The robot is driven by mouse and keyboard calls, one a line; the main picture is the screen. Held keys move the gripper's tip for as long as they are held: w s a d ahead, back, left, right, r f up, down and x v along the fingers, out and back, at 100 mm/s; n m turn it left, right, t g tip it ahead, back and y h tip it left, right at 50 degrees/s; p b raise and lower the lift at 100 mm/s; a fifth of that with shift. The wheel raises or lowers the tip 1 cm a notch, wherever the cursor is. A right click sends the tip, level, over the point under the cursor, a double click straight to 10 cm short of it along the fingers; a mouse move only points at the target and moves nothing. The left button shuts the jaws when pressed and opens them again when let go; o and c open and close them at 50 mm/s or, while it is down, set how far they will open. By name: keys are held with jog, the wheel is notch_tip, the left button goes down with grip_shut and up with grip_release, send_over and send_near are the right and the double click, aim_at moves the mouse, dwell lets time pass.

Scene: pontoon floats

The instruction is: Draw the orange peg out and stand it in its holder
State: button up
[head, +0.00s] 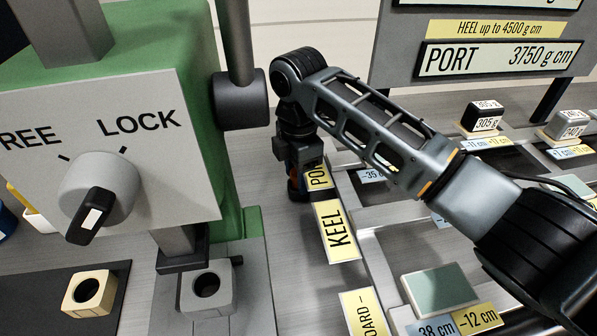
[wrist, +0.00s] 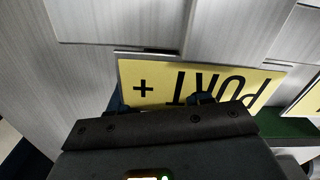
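I cannot make out the orange peg for sure in either view. My gripper (head: 297,188) points down at the far end of the yellow PORT and KEEL label strip in the head view. A small dark red and blue patch shows at its fingers, too small to identify. In the wrist view my gripper's dark body fills the bottom, in front of the yellow PORT + label (wrist: 150,82); its grip is hidden. Two blocks with round holes stand at the lower left: a grey one (head: 225,290) and a cream one (head: 107,284). Both holes look empty.
A green machine (head: 200,50) with a FREE/LOCK knob (head: 110,185) stands at the left. A grey frame with yellow labels, a green pad (head: 441,287) and labelled weights (head: 484,118) fills the right. A PORT 3750 g cm sign (head: 500,58) stands behind.

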jog(key=shift+o, duration=1)
jog(key=shift+f, duration=0.15)
